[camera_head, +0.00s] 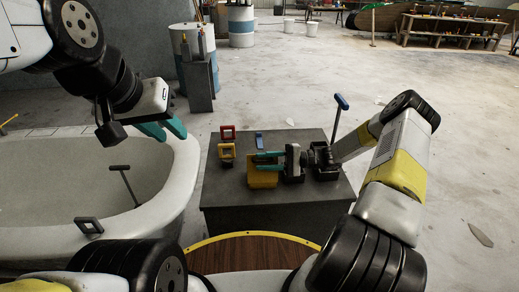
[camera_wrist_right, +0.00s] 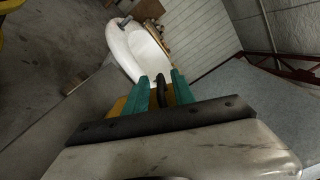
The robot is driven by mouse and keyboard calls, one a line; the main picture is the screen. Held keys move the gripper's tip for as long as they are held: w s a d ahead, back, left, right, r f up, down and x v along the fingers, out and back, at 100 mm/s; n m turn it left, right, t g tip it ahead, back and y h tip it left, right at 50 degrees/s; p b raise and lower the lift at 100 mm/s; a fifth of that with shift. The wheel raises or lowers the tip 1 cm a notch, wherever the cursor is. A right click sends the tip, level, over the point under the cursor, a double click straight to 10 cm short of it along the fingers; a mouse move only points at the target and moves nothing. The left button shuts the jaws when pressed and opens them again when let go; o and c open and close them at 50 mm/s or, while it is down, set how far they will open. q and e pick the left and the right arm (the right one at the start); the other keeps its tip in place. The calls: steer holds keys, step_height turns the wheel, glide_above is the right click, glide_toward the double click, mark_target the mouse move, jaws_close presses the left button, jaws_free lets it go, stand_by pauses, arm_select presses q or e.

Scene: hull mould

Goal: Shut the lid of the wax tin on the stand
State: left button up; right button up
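The wax tin seems to be the yellow box-like thing (camera_head: 262,179) on the dark grey stand (camera_head: 225,196). My right gripper (camera_head: 262,161) reaches in from the right, its teal fingers over the tin's upper edge and partly hiding it. In the right wrist view, the fingers (camera_wrist_right: 162,90) are apart, with a dark upright piece between them and yellow behind. I cannot tell whether they touch it, nor the lid's exact angle. My left gripper (camera_head: 168,130) hangs empty above the white hull's rim, its fingers apart.
A red frame (camera_head: 227,133), a smaller yellow block (camera_head: 227,152) and a blue piece (camera_head: 259,139) stand on the stand's left and back. A blue-topped rod (camera_head: 341,103) rises at its right. The white tub-like hull (camera_head: 182,185) lies left.

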steer(key=d, duration=0.7)
steer(key=shift+d+f, duration=0.1)
